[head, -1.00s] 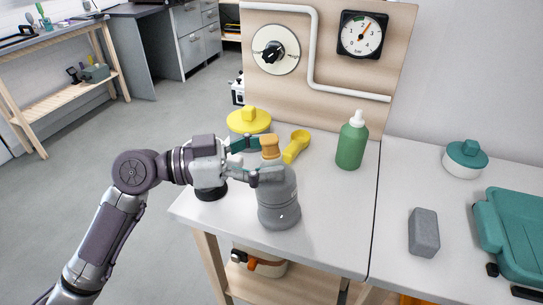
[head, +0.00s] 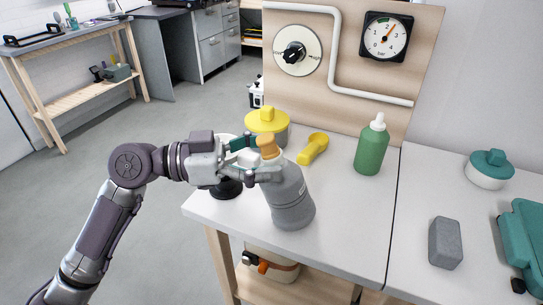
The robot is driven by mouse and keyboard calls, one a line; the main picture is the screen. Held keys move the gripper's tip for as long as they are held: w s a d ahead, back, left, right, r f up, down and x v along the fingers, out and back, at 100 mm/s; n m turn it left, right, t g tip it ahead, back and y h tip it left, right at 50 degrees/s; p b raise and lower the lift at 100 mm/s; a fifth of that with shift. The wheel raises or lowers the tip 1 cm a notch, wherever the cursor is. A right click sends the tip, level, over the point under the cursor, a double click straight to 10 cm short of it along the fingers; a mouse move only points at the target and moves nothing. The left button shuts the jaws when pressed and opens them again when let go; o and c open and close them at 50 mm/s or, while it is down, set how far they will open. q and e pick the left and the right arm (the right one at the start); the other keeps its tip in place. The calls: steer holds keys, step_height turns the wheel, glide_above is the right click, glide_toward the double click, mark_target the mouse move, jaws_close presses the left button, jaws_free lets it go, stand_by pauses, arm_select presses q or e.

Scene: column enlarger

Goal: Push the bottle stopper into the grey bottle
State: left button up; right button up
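My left gripper (head: 264,158) comes in from the left, with one finger behind the stopper and one in front, hiding part of the bottle's neck and shoulder. It appears shut on the stopper, though the contact is partly hidden. My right gripper is not in view.
Behind are a yellow-lidded pot (head: 267,122), a yellow scoop (head: 312,149) and a green dropper bottle (head: 372,147). A dark round base (head: 227,188) lies under my gripper. At right are a grey block (head: 445,243) and a teal case (head: 524,245). Bench right of the bottle is clear.

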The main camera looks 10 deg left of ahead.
arm_select(q)
steer(key=shift+a+f, duration=0.2)
steer(key=shift+a, duration=0.1)
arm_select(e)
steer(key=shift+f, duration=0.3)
arm_select(q)
steer(key=shift+r, duration=0.1)
steer(key=shift+a, duration=0.15)
steer(key=v, duration=0.7)
steer(key=shift+a, duration=0.3)
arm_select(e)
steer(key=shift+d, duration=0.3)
arm_select(q)
steer(key=shift+s+r, duration=0.1)
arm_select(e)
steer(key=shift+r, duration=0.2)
